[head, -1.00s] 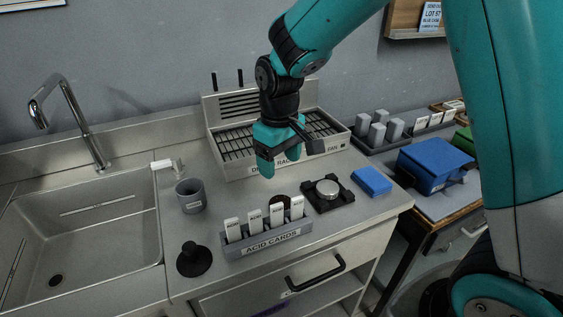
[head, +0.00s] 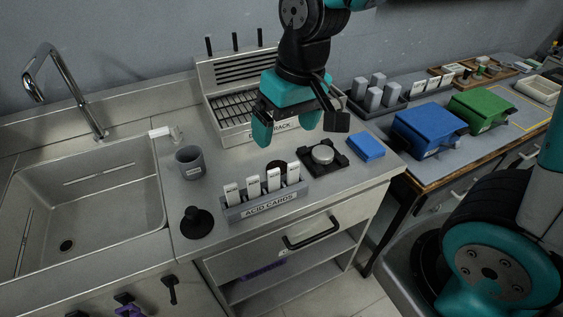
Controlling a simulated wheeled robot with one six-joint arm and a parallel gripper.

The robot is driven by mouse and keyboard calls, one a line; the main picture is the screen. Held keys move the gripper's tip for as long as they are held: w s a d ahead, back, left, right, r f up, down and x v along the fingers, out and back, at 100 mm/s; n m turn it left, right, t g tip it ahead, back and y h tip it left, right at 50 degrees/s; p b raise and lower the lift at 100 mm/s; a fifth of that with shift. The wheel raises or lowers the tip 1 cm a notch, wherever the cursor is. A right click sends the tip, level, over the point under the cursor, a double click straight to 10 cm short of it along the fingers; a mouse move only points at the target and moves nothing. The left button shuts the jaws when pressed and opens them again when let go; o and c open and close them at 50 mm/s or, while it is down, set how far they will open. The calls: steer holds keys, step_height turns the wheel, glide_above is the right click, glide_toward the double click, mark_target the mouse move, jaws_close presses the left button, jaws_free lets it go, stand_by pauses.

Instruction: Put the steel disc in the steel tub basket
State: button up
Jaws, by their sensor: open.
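The steel disc (head: 323,154) is a shiny round piece seated in a square black holder (head: 336,166) on the counter, behind the right end of the acid cards rack. My gripper (head: 281,145) is open and empty, with its teal fingers pointing down. It appears left of the disc in the head view and apart from it. Its height above the counter is hard to tell. I cannot make out a separate steel tub basket; a steel sink basin (head: 90,205) is at the left.
The acid cards rack (head: 263,204) stands in front of my gripper. A drain rack (head: 235,105) is behind it. A grey cup (head: 189,162), a black knobbed piece (head: 196,222) and a blue block (head: 365,147) stand nearby. Blue (head: 428,128) and green (head: 482,112) bins are right.

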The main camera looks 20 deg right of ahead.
steer(key=w+d+f+m+h+p, duration=0.1)
steer(key=w+d+f+m+h, duration=0.15)
steer(key=w, duration=0.35)
steer(key=p, duration=0.2)
glide_above(278, 165)
steer(key=s, duration=0.3)
steer(key=shift+y, duration=0.35)
step_height(278, 165, down, 11)
steer(key=shift+w+d+r, duration=0.1)
steer(key=shift+w, duration=0.05)
steer(key=shift+w+a+f+p, duration=0.1)
steer(key=shift+w+f+p, duration=0.2)
steer(key=shift+f, duration=0.75)
steer(key=shift+w+a+f+p, duration=0.1)
steer(key=shift+w+f+p, duration=0.15)
steer(key=shift+f, duration=0.85)
steer(key=shift+w+a+f+p, duration=0.1)
steer(key=shift+w+f+p, duration=0.2)
steer(key=shift+f, duration=0.75)
steer(key=c, duration=1.2)
steer(key=shift+r, duration=0.15)
